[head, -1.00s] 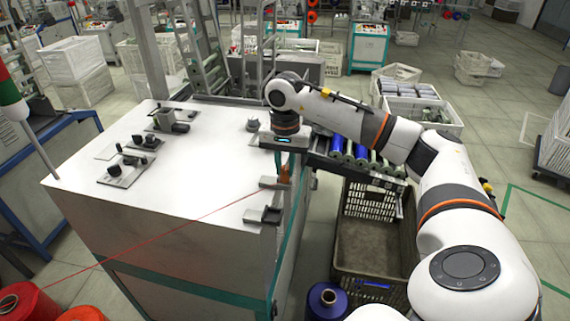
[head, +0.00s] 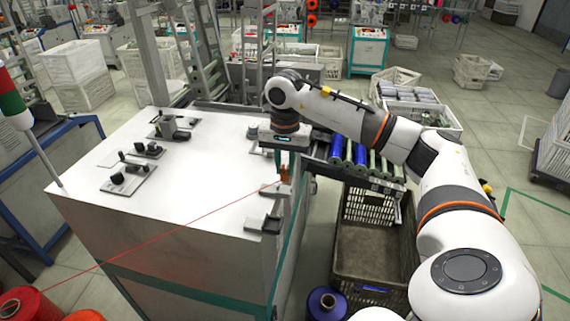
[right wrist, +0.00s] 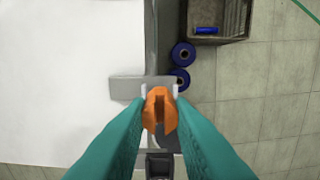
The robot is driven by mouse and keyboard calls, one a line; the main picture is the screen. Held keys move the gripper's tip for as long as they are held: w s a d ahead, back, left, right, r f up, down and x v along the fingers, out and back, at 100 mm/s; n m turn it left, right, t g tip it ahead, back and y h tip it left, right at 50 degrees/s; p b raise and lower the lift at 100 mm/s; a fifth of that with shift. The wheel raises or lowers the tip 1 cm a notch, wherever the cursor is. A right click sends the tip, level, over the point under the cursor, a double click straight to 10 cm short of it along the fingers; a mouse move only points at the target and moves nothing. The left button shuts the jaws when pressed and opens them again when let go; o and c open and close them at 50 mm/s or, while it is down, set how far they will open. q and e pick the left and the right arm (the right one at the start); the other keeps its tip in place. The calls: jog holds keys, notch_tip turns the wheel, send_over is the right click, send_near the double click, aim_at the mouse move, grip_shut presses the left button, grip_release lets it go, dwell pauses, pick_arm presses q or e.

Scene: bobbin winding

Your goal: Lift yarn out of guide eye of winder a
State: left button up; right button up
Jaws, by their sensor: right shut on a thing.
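The red yarn (head: 180,227) runs taut from a red cone (head: 25,305) at the lower left, across the white winder top (head: 180,200), to the tips of my right gripper (head: 285,175). A grey metal bracket (right wrist: 130,88) lies just beyond the tips there. The guide eye itself cannot be made out, and the yarn is not visible in the wrist view. My left gripper is out of view.
Another grey bracket (head: 262,223) juts from the winder edge nearer me. A roller rack with blue bobbins (head: 337,148) stands behind my right gripper. A dark crate (head: 370,255) and a blue cone (head: 325,303) sit right of the winder.

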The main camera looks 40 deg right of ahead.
jog(key=shift+r+p, duration=1.1)
jog(key=shift+r, duration=0.4)
